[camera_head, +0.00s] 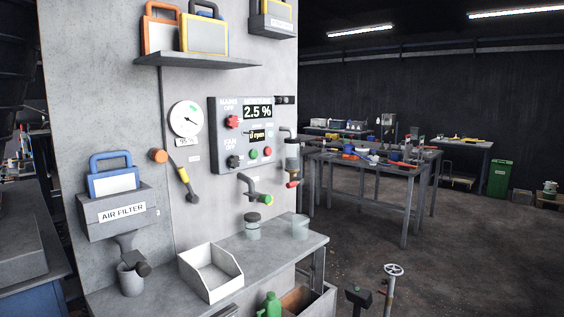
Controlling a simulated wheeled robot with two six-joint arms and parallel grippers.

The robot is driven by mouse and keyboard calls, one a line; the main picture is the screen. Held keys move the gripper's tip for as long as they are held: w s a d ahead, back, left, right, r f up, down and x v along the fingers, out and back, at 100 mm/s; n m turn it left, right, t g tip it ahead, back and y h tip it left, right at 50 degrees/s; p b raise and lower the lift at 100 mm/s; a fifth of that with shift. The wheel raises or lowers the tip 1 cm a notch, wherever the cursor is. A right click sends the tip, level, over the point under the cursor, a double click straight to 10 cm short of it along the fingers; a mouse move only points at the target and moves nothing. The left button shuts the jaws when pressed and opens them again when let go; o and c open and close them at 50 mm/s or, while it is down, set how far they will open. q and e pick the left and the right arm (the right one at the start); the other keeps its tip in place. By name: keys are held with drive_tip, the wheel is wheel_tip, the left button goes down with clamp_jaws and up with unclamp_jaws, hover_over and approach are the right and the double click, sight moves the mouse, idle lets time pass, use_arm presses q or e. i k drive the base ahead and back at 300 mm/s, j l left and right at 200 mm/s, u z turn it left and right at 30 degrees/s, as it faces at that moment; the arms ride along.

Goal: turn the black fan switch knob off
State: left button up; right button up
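The black fan switch knob (234,161) sits at the lower left of the grey control panel (216,140), under a "FAN OFF" label. A red knob (233,122) sits above it under a "MAINS OFF" label. The panel is on the pale wall and carries a display (257,111) reading 2.5 %. The black knob is small here, and I cannot tell its exact turn position. Neither of my grippers is in view, and nothing covers the knob.
Below the panel a tap with a green end (266,199) sticks out. A grey bench (275,250) holds a white tray (212,270) and jars. An air filter box (119,211) hangs left.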

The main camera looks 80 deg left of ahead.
sight(234, 161)
drive_tip(key=i+u, duration=0.45)
drive_tip(key=i+l+u, duration=0.1)
drive_tip(key=i+u, duration=0.2)
drive_tip(key=u, duration=0.15)
drive_tip(key=i+l+u, duration=0.25)
drive_tip(key=u, duration=0.2)
drive_tip(key=i+l, duration=0.05)
drive_tip(key=i, duration=0.05)
